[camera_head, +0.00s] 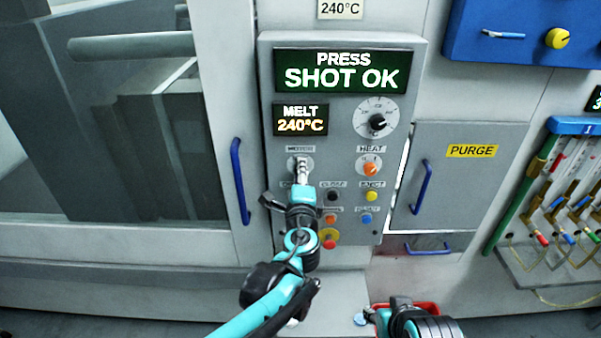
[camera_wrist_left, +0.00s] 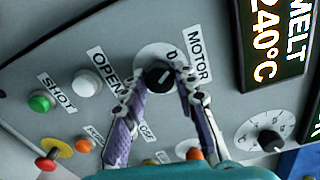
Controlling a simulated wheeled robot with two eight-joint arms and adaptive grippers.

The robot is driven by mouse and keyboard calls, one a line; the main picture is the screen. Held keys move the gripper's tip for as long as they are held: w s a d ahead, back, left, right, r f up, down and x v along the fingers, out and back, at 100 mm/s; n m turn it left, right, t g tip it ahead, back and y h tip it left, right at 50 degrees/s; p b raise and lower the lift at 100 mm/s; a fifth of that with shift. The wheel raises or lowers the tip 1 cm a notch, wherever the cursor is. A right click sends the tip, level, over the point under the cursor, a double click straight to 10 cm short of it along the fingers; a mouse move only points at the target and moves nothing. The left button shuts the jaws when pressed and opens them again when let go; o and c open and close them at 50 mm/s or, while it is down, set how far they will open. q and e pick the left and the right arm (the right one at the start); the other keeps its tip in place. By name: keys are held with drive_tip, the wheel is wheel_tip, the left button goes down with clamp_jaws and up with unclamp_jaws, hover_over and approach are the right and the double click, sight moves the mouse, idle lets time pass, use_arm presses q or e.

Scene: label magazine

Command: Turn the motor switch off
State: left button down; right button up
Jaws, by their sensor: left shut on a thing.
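The motor switch (camera_wrist_left: 158,79) is a black round knob on a pale dial plate beside the MOTOR label. It has a light pointer line, and a "0" mark shows near it on the plate. My left gripper (camera_wrist_left: 160,82) has one finger on each side of the knob and is shut on it. In the head view the left gripper (camera_head: 301,168) reaches up to the panel below the MOTOR label and hides the knob. My right gripper (camera_head: 408,318) is low at the bottom edge, away from the panel; its fingers cannot be made out.
The grey control panel (camera_head: 265,110) shows "SHOT OK" and "MELT 240°C". The orange HEAT knob (camera_head: 369,168) is right of the motor switch. Several buttons sit below, with a red emergency button (camera_head: 329,243). A blue door handle (camera_head: 240,181) stands left of the panel.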

idle(0.4)
use_arm(q)
drive_tip(key=c, duration=1.2)
unclamp_jaws()
drive_tip(key=s, duration=1.2)
drive_tip(key=shift+r, duration=0.1)
